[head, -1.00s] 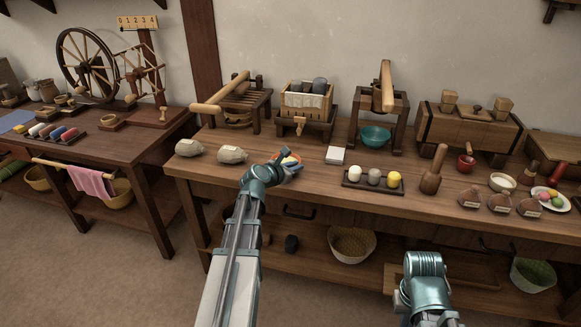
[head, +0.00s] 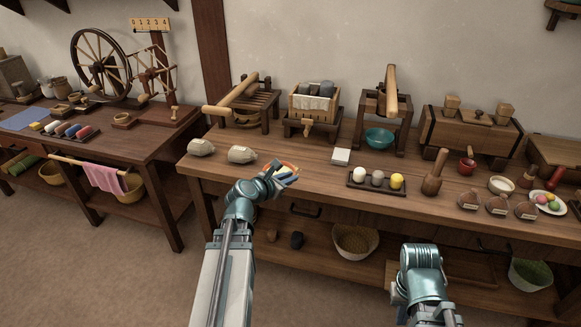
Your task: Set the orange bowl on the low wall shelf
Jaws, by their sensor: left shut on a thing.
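My left gripper (head: 284,176) is over the front edge of the long workbench (head: 330,181). It is shut on a small orange thing (head: 290,168), which looks like part of the orange bowl. The fingers and wrist hide most of it, so its full shape and tilt cannot be told. My right arm stands at the lower right, with its gripper out of sight. A dark wall shelf (head: 566,7) is cut off at the top right edge. Another dark edge shows at the top left; which one is the low shelf cannot be told.
A teal bowl (head: 379,138) sits under a press. A spinning wheel (head: 99,65) stands on the left table. The floor in front is clear.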

